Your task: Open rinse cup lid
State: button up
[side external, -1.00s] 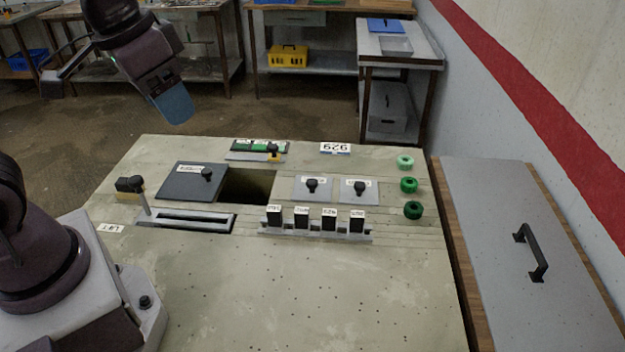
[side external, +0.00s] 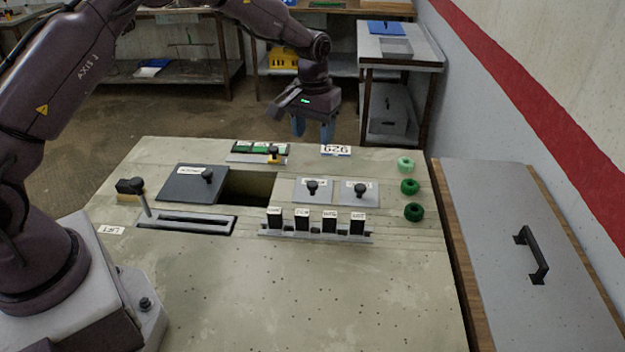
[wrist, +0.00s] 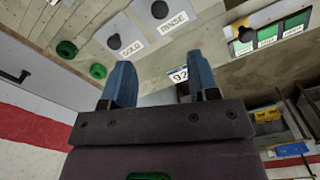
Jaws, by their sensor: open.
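The rinse cup lid (side external: 312,189) is a flat light-grey plate with a black knob and a label. It lies flat on the bench, between the dark rectangular opening and a similar lid to its right. In the wrist view, the rinse lid (wrist: 160,10) is at the top edge, partly cut off, with its label readable. The gold lid (wrist: 114,42) is left of it there, and is the right one in the side view (side external: 360,192). My gripper (side external: 313,132) is open and empty, blue fingers pointing down, raised near the bench's far edge, beyond the rinse lid.
Labelled black blocks (side external: 302,219) stand in a row in front of the lids. Green rings (side external: 409,187) lie to the right. A dark lid (side external: 191,184) sits left of the opening (side external: 248,187). A yellow-and-black handle (side external: 131,187) stands at left. The front of the bench is clear.

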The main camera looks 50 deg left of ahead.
aim_at(312, 183)
notch_tip(312, 183, down, 13)
jog(key=shift+s+r, duration=0.1)
dwell(0.3)
